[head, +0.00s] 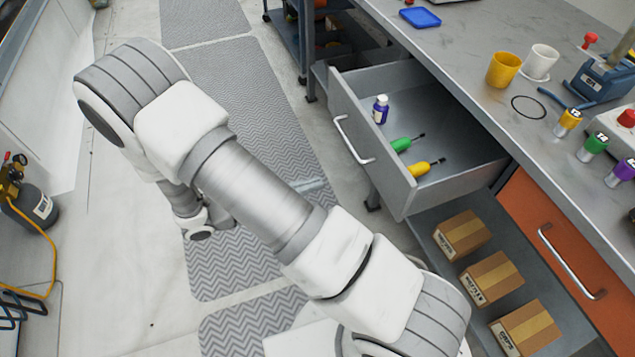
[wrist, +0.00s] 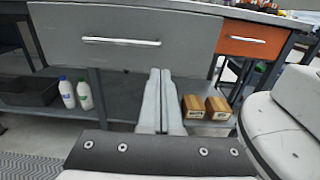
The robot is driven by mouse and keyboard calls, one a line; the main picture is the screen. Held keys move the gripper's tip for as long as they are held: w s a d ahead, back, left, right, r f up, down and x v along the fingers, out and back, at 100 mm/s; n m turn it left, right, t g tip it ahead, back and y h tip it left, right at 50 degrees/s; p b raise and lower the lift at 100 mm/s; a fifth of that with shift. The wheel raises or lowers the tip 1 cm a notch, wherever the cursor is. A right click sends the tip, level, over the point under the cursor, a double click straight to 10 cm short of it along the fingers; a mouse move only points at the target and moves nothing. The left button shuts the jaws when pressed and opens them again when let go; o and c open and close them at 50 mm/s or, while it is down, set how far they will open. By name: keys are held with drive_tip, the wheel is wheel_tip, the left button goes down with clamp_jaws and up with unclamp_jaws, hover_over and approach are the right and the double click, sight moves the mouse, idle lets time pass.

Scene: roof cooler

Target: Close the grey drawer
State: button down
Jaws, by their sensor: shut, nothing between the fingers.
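The grey drawer (head: 386,159) stands pulled out from the workbench in the head view, with a silver bar handle (head: 351,140) on its front. Inside lie a small blue bottle with a white cap (head: 380,110), a green-handled tool (head: 402,145) and a yellow-handled tool (head: 422,168). In the wrist view the drawer front (wrist: 75,30) fills the upper left, with its handle (wrist: 121,41) facing me. My gripper (wrist: 160,74) is shut and empty, its fingertips at about the lower edge of the drawer front; I cannot tell whether they touch it. The head view hides my fingers behind the arm.
An orange drawer (head: 557,262) beside the grey one is shut. Cardboard boxes (head: 492,279) stand on the shelf below. The benchtop (head: 470,60) holds a yellow cup (head: 503,69), a white cup (head: 540,62) and a blue tray (head: 420,17). Matted floor (head: 265,110) lies before the drawer.

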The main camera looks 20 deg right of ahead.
sight(375, 166)
drive_tip(key=d+b, duration=0.2)
drive_tip(key=d, duration=0.9)
drive_tip(key=shift+w+d+b, duration=0.15)
drive_tip(key=shift+d+b, duration=0.2)
drive_tip(key=shift+d, duration=0.1)
drive_tip(key=d+p, duration=0.1)
drive_tip(key=d, duration=0.7)
drive_tip(key=d+p, duration=0.1)
drive_tip(key=d, duration=0.7)
drive_tip(key=d+p, duration=0.1)
drive_tip(key=d, duration=0.7)
drive_tip(key=shift+w, duration=0.4)
drive_tip(key=shift+d+r, duration=0.1)
drive_tip(key=shift+d, duration=0.3)
drive_tip(key=shift+w, duration=0.1)
drive_tip(key=shift+a+p, duration=0.45)
drive_tip(key=shift+a, duration=0.2)
drive_tip(key=a, duration=0.4)
drive_tip(key=a+p, duration=0.1)
drive_tip(key=a, duration=0.3)
drive_tip(key=a+p, duration=0.1)
drive_tip(key=a, duration=0.4)
drive_tip(key=shift+s+a, duration=0.1)
drive_tip(key=shift+s, duration=0.2)
